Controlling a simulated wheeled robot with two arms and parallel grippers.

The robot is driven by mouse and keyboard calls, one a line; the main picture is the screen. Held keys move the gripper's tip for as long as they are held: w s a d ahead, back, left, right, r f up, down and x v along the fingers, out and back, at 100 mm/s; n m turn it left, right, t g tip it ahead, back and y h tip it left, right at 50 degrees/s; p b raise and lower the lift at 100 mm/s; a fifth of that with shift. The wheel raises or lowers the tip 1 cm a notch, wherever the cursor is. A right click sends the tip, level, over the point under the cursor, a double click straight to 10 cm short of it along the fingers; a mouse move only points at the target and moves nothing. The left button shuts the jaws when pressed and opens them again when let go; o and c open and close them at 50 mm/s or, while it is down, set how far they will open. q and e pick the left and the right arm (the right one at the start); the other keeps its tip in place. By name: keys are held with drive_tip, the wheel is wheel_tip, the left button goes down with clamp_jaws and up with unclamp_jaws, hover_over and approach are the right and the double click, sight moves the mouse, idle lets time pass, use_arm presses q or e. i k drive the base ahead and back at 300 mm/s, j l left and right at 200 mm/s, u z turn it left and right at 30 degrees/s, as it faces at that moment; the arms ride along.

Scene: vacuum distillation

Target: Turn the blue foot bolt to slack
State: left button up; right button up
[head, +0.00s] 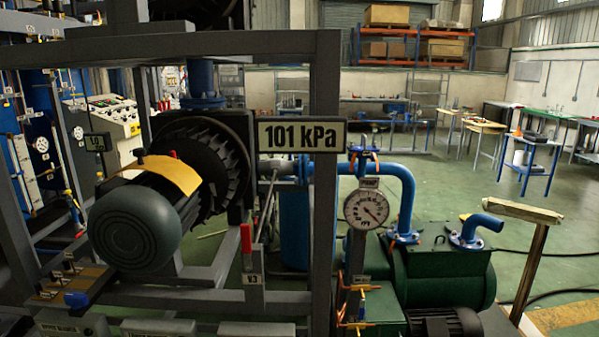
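A small blue bolt head (76,299) shows at the lower left, on the brown and grey base plate (98,277) in front of the dark motor (136,227). Several darker, greyish bolts (70,262) stand on the same plate behind it. I cannot tell from this view whether the blue bolt is tight or slack. Neither of my grippers is in view.
A grey steel frame (327,200) encloses the motor, with an upright at the middle. A red-handled lever (246,239), a "101 kPa" sign (301,135), a dial gauge (366,209) and a green pump (440,275) stand right of the motor. Open floor lies beyond.

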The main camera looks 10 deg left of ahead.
sight(77, 301)
drive_tip(key=u, duration=1.25)
